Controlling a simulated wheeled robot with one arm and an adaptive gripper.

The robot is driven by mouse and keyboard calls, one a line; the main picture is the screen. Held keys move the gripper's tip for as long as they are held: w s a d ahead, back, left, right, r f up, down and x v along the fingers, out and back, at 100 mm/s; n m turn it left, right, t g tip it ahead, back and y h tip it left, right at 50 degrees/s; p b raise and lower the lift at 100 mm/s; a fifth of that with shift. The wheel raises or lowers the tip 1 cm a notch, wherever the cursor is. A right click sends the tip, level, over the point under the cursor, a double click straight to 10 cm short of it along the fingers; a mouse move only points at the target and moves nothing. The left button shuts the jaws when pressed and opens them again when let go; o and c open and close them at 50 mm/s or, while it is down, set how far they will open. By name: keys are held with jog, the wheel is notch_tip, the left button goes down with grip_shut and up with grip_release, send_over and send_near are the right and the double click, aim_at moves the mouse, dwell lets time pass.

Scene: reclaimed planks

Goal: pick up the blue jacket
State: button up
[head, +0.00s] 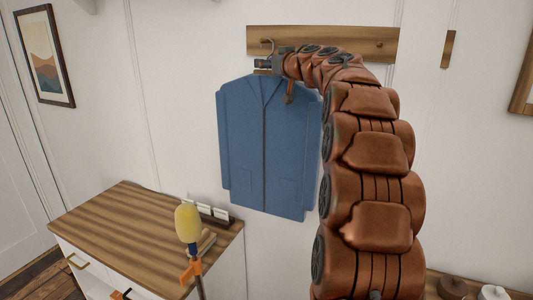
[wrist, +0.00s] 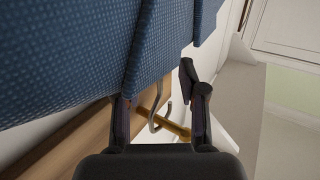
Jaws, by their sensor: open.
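The blue jacket (head: 255,140) hangs upright against the white wall below a wooden rail (head: 340,40). Its blue cloth (wrist: 70,55) fills the upper left of the wrist view. The thin metal hanger hook (head: 268,44) rises above the collar. In the wrist view the hook (wrist: 151,115) crosses a brass peg (wrist: 179,131). My gripper (head: 264,66) is at the top of the jacket, near the hook. In the wrist view my open gripper (wrist: 158,100) has a finger on each side of the hook and peg. I cannot tell whether either finger touches them.
A cabinet with a striped wooden top (head: 130,225) stands at lower left. A yellow-headed stick (head: 187,222) stands in front of its right side. Another peg (head: 380,44) is on the rail's right. A wooden surface with small items (head: 492,292) is at lower right.

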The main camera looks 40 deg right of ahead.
grip_shut()
dwell(0.8)
